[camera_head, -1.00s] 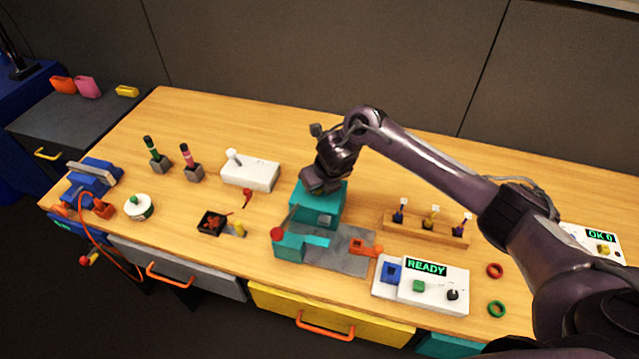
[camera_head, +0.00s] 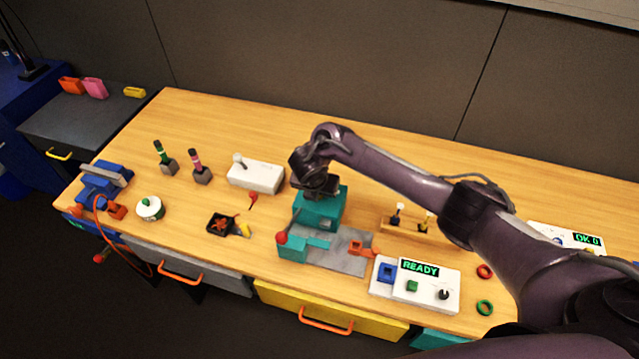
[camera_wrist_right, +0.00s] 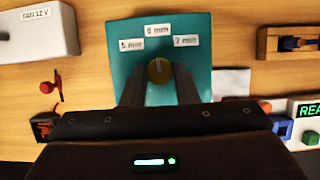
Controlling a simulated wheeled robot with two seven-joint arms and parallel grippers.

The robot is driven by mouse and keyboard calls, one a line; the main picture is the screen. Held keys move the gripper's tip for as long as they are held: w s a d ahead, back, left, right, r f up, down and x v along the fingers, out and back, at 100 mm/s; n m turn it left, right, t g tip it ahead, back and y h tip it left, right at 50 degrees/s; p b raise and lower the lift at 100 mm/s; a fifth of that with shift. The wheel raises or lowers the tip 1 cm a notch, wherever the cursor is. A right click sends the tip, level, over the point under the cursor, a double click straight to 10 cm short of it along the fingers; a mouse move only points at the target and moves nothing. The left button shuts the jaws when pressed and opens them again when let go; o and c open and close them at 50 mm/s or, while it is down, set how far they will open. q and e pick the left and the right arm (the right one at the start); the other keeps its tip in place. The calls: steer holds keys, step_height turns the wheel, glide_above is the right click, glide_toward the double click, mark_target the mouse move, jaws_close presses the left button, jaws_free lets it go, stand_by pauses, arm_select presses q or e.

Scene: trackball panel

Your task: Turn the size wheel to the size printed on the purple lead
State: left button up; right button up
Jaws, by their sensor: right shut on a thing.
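The size wheel (camera_wrist_right: 159,72) is a small yellow-brown knob on top of the teal machine (camera_head: 332,205). Its pale mark points up, toward the 6 mm label (camera_wrist_right: 158,30). The 5 mm label (camera_wrist_right: 131,45) is to the left and the 7 mm label (camera_wrist_right: 186,41) to the right. My right gripper (camera_wrist_right: 159,84) is shut on the wheel, a finger on each side; in the head view it is over the machine (camera_head: 318,190). The purple lead is hidden behind my right arm in the head view, and its print cannot be read. My left gripper is not in view.
The wooden rack (camera_head: 391,227) shows a blue lead (camera_head: 397,214) and a yellow lead (camera_head: 424,224), partly behind my arm. A white READY panel (camera_head: 420,292) stands in front, right of an orange clamp (camera_head: 362,249). A white box (camera_head: 256,177) stands to the left.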

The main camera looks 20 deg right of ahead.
steer(key=m+p, duration=0.1)
steer(key=m, duration=0.1)
steer(key=shift+w+a+r+m+g+h+p, duration=0.1)
steer(key=shift+a+r+m+g+h+p, duration=0.1)
steer(key=shift+m+g+h+p, duration=0.15)
steer(key=m+g+p, duration=0.1)
steer(key=m, duration=0.2)
steer(key=shift+w+f+h, duration=0.1)
steer(key=shift+h, duration=0.25)
steer(key=shift+w+m+g, duration=0.1)
steer(key=shift+m+g, duration=0.25)
steer(key=shift+m, duration=0.8)
steer(key=shift+w+f+m+g+h, duration=0.1)
steer(key=shift+m+g+h, duration=0.35)
steer(key=shift+m, duration=1.05)
steer(key=o, duration=1)
steer(key=v, duration=0.8)
steer(key=shift+p, duration=0.3)
